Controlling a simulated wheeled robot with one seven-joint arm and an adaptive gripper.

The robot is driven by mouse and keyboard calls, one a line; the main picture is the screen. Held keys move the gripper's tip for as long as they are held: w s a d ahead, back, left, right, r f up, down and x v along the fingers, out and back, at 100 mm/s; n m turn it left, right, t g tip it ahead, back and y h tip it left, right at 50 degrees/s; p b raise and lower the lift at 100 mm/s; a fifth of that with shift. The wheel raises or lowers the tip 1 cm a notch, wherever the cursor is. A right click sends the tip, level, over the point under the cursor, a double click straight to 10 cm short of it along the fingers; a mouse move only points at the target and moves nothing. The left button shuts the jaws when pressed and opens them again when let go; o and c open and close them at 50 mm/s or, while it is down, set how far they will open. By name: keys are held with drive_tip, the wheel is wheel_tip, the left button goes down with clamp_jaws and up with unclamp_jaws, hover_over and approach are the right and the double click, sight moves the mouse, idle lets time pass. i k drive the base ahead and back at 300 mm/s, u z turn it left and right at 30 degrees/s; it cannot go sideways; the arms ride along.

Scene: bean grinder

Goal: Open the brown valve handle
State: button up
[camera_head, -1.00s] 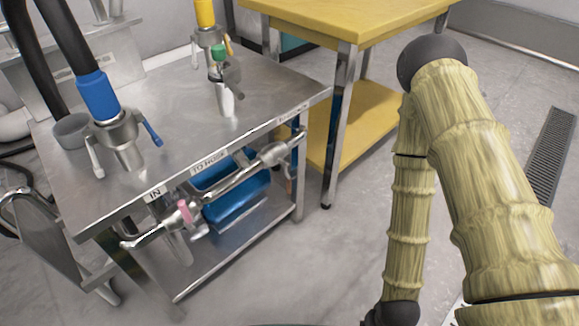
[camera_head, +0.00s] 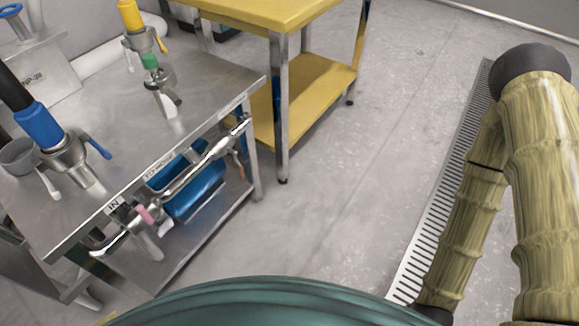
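A small brownish-orange handle (camera_head: 238,163) shows under the right end of the horizontal metal pipe, below the front edge of the steel table (camera_head: 205,75). It is small and partly hidden, so I cannot tell whether its valve is open or shut. A light orange lever (camera_head: 162,44) sits on the yellow-topped fitting at the back. A pink handle (camera_head: 144,214) is on the left part of the pipe, and a blue lever (camera_head: 98,147) is on the blue hose fitting. My arm stands at the right, well away from these handles. My gripper is out of view.
A yellow table (camera_head: 250,10) with a lower yellow shelf stands behind the steel table. A blue bin (camera_head: 195,190) sits on the steel table's lower shelf. A floor drain grate (camera_head: 432,220) runs between the tables and my arm. The grey floor there is clear.

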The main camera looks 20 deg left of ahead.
sight(241, 176)
drive_tip(key=z, duration=0.3)
drive_tip(key=k, duration=0.75)
drive_tip(key=u, duration=1.45)
